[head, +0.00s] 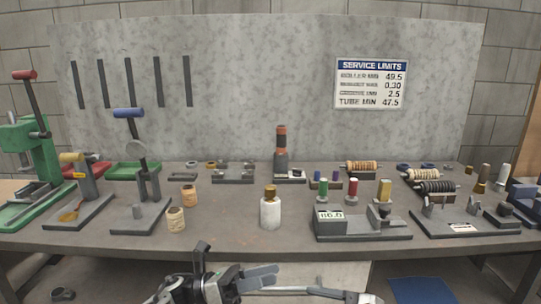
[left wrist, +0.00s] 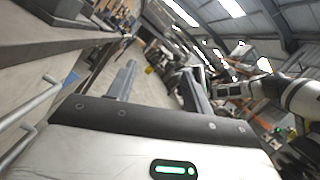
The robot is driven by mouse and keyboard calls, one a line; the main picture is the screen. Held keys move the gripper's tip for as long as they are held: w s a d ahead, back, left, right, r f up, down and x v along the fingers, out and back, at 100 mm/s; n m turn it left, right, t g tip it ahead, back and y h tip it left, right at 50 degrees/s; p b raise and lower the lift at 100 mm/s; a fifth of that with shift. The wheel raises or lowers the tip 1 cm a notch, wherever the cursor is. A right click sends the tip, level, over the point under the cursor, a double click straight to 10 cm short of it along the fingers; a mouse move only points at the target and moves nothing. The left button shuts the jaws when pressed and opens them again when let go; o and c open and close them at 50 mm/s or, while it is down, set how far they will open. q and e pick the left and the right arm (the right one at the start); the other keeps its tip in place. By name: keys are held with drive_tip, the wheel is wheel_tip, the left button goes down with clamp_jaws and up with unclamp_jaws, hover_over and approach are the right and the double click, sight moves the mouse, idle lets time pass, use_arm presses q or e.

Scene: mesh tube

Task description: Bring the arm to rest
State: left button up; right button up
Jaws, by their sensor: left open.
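My left gripper (head: 262,278) is low in the head view, in front of the bench's front edge and below its top. Its grey fingers point to the right. In the left wrist view the two fingers (left wrist: 158,85) stand well apart with nothing between them, so it is open and empty. It is clear of the things on the bench.
The workbench (head: 100,236) carries a white bottle (head: 270,213), a gauge with a display (head: 362,225), a green press (head: 35,155) and several small parts. Drawer handles (left wrist: 30,105) are close on the left in the left wrist view. A blue mat (head: 421,290) lies on the floor.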

use_arm(q)
drive_tip(key=s+a+f+n+t+y, duration=0.3)
drive_tip(key=f+n+t+y, duration=0.4)
drive_tip(key=n, duration=0.8)
drive_tip(key=s+a+f+n+t+y, duration=0.4)
drive_tip(key=n+t, duration=0.5)
drive_tip(key=n, duration=0.6)
drive_tip(key=s+a+f+n+g+y, duration=0.3)
drive_tip(key=s+f+n, duration=0.1)
drive_tip(key=s+n, duration=0.3)
drive_tip(key=s+a+f+n+g+y, duration=0.3)
drive_tip(key=s+f+n+y, duration=0.1)
drive_tip(key=s+n, duration=0.3)
drive_tip(key=shift+s+a+f+n, duration=0.2)
drive_tip(key=shift+s+n, duration=0.2)
drive_tip(key=shift+s, duration=0.75)
use_arm(e)
drive_tip(key=s+d+f+n+t+h, duration=0.1)
drive_tip(key=s+d+f+n+h, duration=0.2)
drive_tip(key=s+f+n, duration=0.3)
drive_tip(key=s+d+f+n+t+h, duration=0.1)
drive_tip(key=s+d+f+n+h, duration=0.3)
drive_tip(key=s+f+n, duration=0.3)
wheel_tip(320, 180, down, 6)
drive_tip(key=n+h, duration=0.1)
drive_tip(key=n, duration=0.5)
drive_tip(key=shift+s+r+n, duration=0.25)
drive_tip(key=shift+s+n, duration=0.05)
drive_tip(key=shift+n, duration=0.1)
